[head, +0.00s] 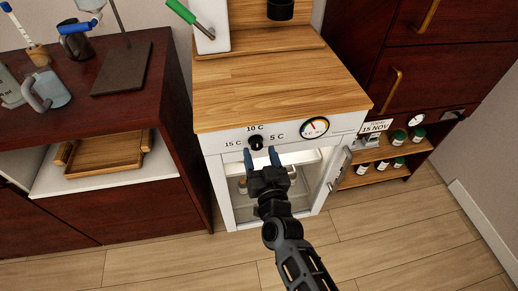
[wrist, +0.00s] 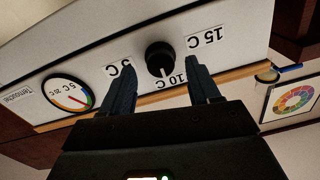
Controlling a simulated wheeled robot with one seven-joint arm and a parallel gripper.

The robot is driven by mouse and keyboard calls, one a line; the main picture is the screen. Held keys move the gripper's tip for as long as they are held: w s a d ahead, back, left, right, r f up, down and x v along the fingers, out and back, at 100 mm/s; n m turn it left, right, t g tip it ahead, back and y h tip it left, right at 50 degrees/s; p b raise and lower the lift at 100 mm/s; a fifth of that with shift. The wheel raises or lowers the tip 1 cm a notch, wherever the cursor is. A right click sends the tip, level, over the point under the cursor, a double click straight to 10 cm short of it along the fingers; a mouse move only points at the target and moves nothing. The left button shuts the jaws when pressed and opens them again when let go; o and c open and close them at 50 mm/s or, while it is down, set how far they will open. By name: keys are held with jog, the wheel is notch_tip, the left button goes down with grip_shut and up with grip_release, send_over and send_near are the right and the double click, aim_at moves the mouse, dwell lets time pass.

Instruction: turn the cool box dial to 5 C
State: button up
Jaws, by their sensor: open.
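The cool box (head: 213,170) is white, with a wooden top. Its black dial (head: 255,142) sits on the front panel between labels 15 C, 10 C and 5 C. In the wrist view the dial (wrist: 160,57) appears upside down, with a pale pointer mark that seems to face the 10 C label (wrist: 171,82). The 5 C label (wrist: 119,69) lies to its left there, the 15 C label (wrist: 206,37) to its right. My gripper (head: 260,153) is open in front of the dial. In the wrist view the fingers of my gripper (wrist: 161,68) stand either side of the dial, apparently not touching it.
A round gauge (head: 314,127) is right of the dial. The glass door (head: 337,172) below stands open to the right. A dark cabinet (head: 140,190) with a wooden tray (head: 108,155) is at left. A low shelf (head: 385,152) with several jars is at right.

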jog(key=shift+x, duration=1.25)
jog(key=shift+c, duration=0.3)
jog(key=c, duration=1)
